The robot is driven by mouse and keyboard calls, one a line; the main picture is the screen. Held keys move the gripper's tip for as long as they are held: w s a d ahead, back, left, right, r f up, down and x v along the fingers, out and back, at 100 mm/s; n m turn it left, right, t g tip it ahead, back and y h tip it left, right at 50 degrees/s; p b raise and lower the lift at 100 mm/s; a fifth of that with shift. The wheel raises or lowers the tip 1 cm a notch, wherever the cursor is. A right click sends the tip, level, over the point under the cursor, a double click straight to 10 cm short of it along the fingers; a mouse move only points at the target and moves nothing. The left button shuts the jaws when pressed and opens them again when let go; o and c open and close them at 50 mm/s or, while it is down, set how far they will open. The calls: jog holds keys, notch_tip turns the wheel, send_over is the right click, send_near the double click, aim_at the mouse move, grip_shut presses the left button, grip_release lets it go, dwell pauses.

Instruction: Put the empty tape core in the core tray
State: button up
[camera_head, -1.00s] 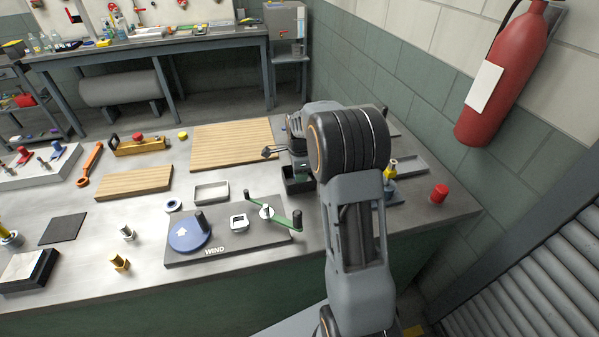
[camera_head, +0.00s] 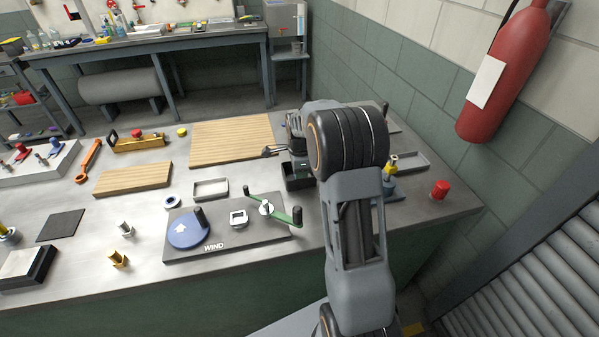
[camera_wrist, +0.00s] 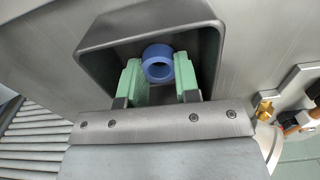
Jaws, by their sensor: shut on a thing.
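The empty tape core (camera_wrist: 156,52) is a small blue ring in the wrist view. It sits between the two pale green fingers of my gripper (camera_wrist: 159,70), which is shut on it. Behind them is the inside of a dark open box (camera_wrist: 207,45), which looks like the core tray. The fingertips and core are within its outline; I cannot tell how deep they are or whether the core touches the floor. In the head view the dark box (camera_head: 297,184) stands below my wrist, and my arm hides the fingers and core.
A winding board (camera_head: 225,250) with a blue disc and green crank lies in front of the box. A shallow grey tray (camera_head: 210,189) and a pale ring (camera_head: 172,201) are to the left. A yellow-topped fitting (camera_head: 390,165) and a red knob (camera_head: 440,189) are to the right.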

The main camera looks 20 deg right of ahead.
jog(key=shift+f, duration=0.25)
jog(key=o, duration=1)
jog(key=shift+c, duration=0.2)
jog(key=shift+r, duration=0.1)
notch_tip(320, 180, up, 14)
jog(key=shift+f, duration=0.2)
grip_shut()
dwell(0.5)
dwell(0.4)
dwell(0.7)
